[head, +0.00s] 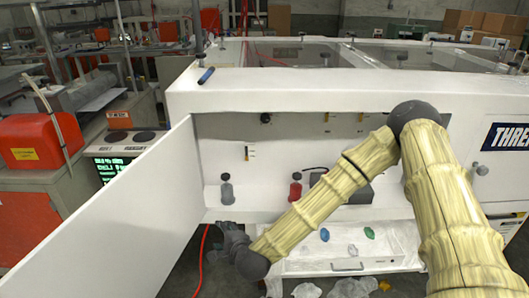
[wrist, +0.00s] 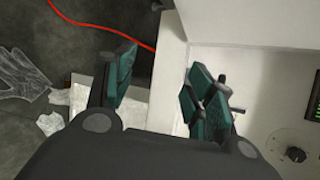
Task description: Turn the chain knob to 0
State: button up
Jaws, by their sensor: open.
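My gripper (head: 232,238) is at the front of the open white cabinet in the head view, below the shelf edge. In the wrist view my gripper (wrist: 162,85) has its two green-padded fingers apart, with nothing seen held between them. A round black knob (wrist: 296,154) with a marked dial sits on a pale panel at the lower right of the wrist view, to the right of the fingers and apart from them. Its label and setting are too small to read, so I cannot tell if it is the chain knob.
A display with green digits (wrist: 316,101) is beside the knob. The open cabinet door (head: 110,225) stands to the left of my gripper. A red bottle (head: 295,190) and a grey bottle (head: 227,190) stand inside. A red cable (wrist: 100,24) and a clear glove (wrist: 25,75) lie beyond the fingers.

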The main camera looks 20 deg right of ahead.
jog(key=w+d+r+m+t+h+b, duration=0.1)
jog(key=w+d+r+m+t+h, duration=0.1)
jog(key=w+d+r+m, duration=0.4)
jog(key=w+d+r+m+t+h+b, duration=0.1)
jog(key=w+d+r+m+t+h, duration=0.15)
jog(key=w+r, duration=0.45)
jog(key=m+h, duration=0.4)
jog(key=m, duration=0.4)
send_near(265, 119)
jog(key=shift+t+y, duration=0.25)
jog(key=shift+t, duration=0.2)
jog(key=x, duration=1.1)
jog(key=shift+d+f, duration=0.3)
jog(key=shift+f, duration=0.05)
jog(key=c, duration=1)
